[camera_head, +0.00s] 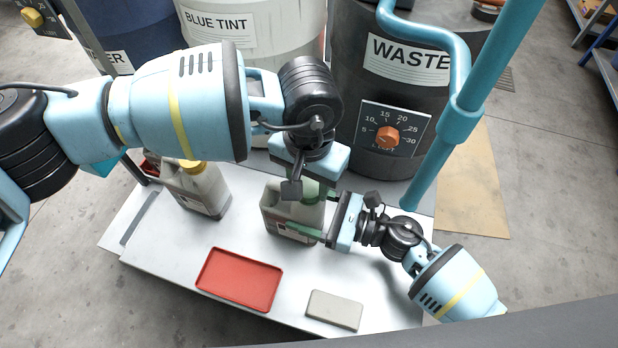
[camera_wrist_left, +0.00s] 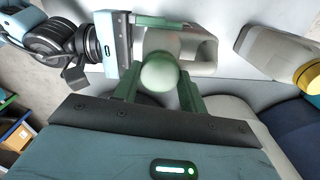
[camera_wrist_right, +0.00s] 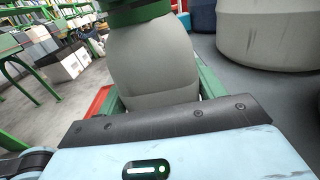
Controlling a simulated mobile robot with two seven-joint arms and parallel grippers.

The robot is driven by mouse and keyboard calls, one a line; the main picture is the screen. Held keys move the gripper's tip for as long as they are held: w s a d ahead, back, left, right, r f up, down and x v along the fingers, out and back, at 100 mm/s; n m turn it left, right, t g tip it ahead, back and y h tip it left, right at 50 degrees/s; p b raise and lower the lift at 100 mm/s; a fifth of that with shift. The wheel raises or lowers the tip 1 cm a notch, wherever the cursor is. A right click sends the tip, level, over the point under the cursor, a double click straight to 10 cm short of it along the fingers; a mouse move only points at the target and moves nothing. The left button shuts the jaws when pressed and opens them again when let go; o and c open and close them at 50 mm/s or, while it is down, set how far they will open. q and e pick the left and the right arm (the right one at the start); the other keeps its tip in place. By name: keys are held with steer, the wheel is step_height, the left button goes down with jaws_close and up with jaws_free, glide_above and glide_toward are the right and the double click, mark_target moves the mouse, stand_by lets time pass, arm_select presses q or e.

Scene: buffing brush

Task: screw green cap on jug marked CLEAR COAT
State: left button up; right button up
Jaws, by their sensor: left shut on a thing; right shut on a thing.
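A pale grey jug (camera_head: 275,212) stands on the white table top. Its label is mostly covered, so I cannot read its marking. My right gripper (camera_head: 309,218) is shut on the jug's body from the right; the grey body (camera_wrist_right: 150,65) fills the space between its fingers in the right wrist view. My left gripper (camera_wrist_left: 160,85) is above the jug, pointing down, shut on the green cap (camera_wrist_left: 160,72). The cap is at the jug's neck; green also shows over the jug top (camera_wrist_right: 140,14) in the right wrist view. I cannot tell how far it is threaded.
A second jug with a yellow cap (camera_head: 191,163) stands to the left. An empty red tray (camera_head: 238,307) and a grey block (camera_head: 334,310) lie at the table's front. The WASTE drum (camera_head: 372,100), BLUE TINT drum (camera_head: 265,40) and a blue pipe (camera_head: 465,122) stand close behind.

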arm_select(q)
steer(key=m, duration=0.4)
steer(key=o, duration=1)
step_height(320, 180, up, 12)
steer(key=shift+r, duration=0.1)
arm_select(e)
steer(key=o, duration=2)
steer(key=shift+c, duration=0.2)
arm_select(q)
steer(key=shift+f, duration=0.25)
arm_select(e)
steer(key=shift+v, duration=3.95)
